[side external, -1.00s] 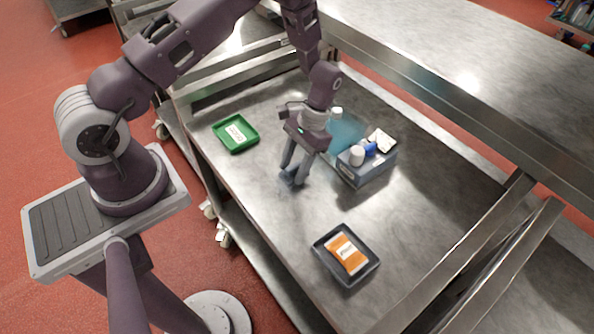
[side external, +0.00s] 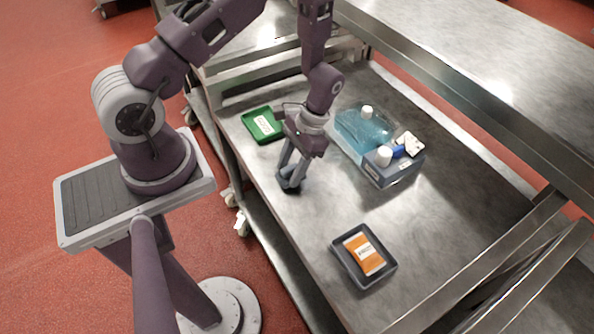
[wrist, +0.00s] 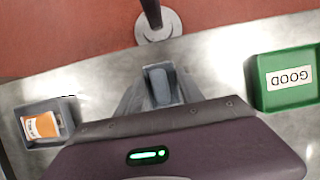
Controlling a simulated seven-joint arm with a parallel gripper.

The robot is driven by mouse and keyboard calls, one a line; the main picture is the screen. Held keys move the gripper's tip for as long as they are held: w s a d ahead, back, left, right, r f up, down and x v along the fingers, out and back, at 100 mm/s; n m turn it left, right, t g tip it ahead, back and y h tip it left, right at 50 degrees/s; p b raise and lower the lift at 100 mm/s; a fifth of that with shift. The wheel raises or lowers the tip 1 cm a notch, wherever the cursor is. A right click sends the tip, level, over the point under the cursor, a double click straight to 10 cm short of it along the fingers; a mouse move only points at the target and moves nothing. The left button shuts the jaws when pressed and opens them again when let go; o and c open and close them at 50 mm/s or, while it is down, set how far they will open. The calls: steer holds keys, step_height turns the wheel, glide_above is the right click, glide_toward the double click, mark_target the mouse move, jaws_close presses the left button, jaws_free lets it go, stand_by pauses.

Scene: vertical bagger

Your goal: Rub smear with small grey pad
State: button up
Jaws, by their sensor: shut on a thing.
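My gripper (side external: 290,184) is low over the metal table, between the green tray and the dark tray. It is shut on the small grey pad (wrist: 160,86), a bluish-grey block seen between the fingers in the wrist view. In the side view the pad is mostly hidden by the fingers, close to the tabletop. I cannot tell whether it touches the surface. I cannot make out a smear in either view.
A green tray (side external: 248,127) with a white label lies at the table's far left. A dark tray (side external: 344,268) holds an orange packet (side external: 364,254). A grey-blue box (side external: 398,176) with bottles stands right of my gripper, beside a clear blue container (side external: 362,128).

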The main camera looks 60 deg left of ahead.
steer(key=shift+w, duration=3.5)
steer(key=shift+w+r, duration=0.15)
steer(key=shift+w, duration=0.05)
step_height(320, 180, up, 6)
steer(key=shift+r, duration=0.15)
